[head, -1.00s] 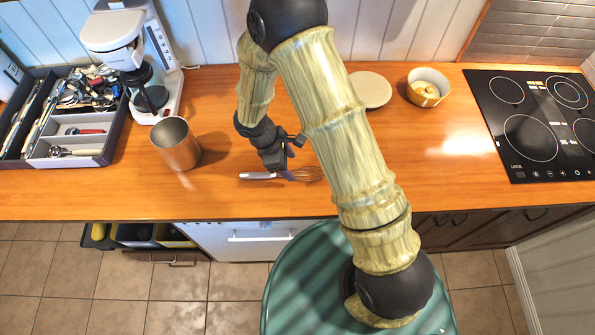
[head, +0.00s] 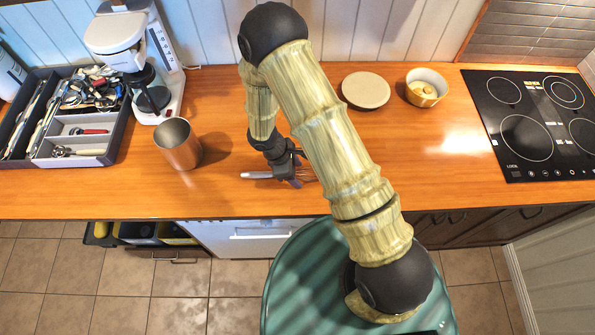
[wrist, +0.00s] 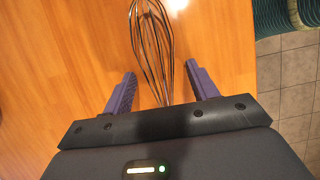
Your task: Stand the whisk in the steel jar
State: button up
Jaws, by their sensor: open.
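The steel jar (head: 178,146) stands upright on the wooden counter, left of my gripper; its mouth is open and I see nothing sticking out of it. The whisk lies flat on the counter, its pale handle (head: 257,175) pointing left and its wire end partly hidden by my gripper (head: 295,178). In the wrist view the wire loops (wrist: 152,40) run between and beyond the fingers of my gripper (wrist: 160,85). The fingers are open, one on each side of the whisk, with gaps to both. The handle is hidden in the wrist view.
A utensil tray (head: 82,147) and a coffee maker (head: 170,95) stand at the left. A round beige plate (head: 366,90), a bowl (head: 427,87) and a black cooktop (head: 535,125) are to the right.

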jog(key=shift+f, duration=0.2)
dwell(0.7)
jog(key=c, duration=1.2)
jog(key=shift+o, duration=0.2)
jog(key=shift+r, duration=0.2)
notch_tip(320, 180, up, 10)
jog(key=shift+b, duration=1.1)
